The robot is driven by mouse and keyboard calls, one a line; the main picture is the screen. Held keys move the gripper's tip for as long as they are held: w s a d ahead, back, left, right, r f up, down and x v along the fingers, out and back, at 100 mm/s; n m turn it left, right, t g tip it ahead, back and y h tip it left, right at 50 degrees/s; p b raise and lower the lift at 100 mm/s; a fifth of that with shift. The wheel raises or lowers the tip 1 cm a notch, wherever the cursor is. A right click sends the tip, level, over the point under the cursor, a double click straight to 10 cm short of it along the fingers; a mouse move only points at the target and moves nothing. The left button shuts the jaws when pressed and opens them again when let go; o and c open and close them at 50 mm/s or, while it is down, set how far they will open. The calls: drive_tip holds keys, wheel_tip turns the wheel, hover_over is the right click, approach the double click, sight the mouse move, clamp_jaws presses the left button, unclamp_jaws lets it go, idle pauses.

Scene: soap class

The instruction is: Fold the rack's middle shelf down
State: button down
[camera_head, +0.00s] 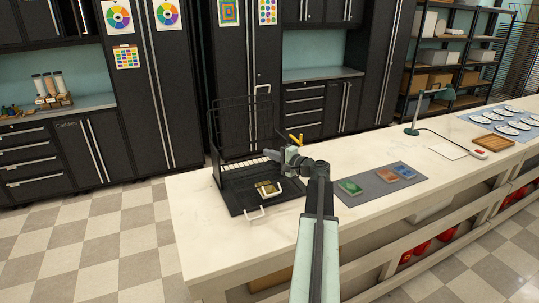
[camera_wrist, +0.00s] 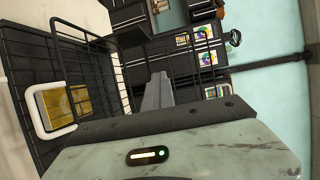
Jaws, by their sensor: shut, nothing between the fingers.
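The black wire rack (camera_head: 214,165) stands on the left end of the counter. Its wire back is upright, and a wire panel with a white handle (camera_head: 262,89) stands raised at its upper part. The lowest level lies flat, with a white handle (camera_head: 255,213) at its front. I cannot clearly tell the middle shelf from the other wire panels. My gripper (camera_head: 270,154) is at the rack's right side, above the lowest level, shut and empty. In the wrist view its grey fingers (camera_wrist: 156,90) are together in front of black wire grids.
Right of my arm, a grey mat (camera_head: 375,190) carries coloured packets. A green lamp (camera_head: 413,128) stands farther right. Counter in front is bare.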

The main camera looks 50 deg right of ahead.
drive_tip(key=c, duration=2.2)
unclamp_jaws()
drive_tip(key=c, duration=1.6)
unclamp_jaws()
drive_tip(key=shift+o, duration=0.2)
drive_tip(key=shift+s, duration=0.1)
drive_tip(key=s, duration=0.7)
drive_tip(key=shift+s+r+p, duration=0.3)
drive_tip(key=shift+s+p, duration=0.05)
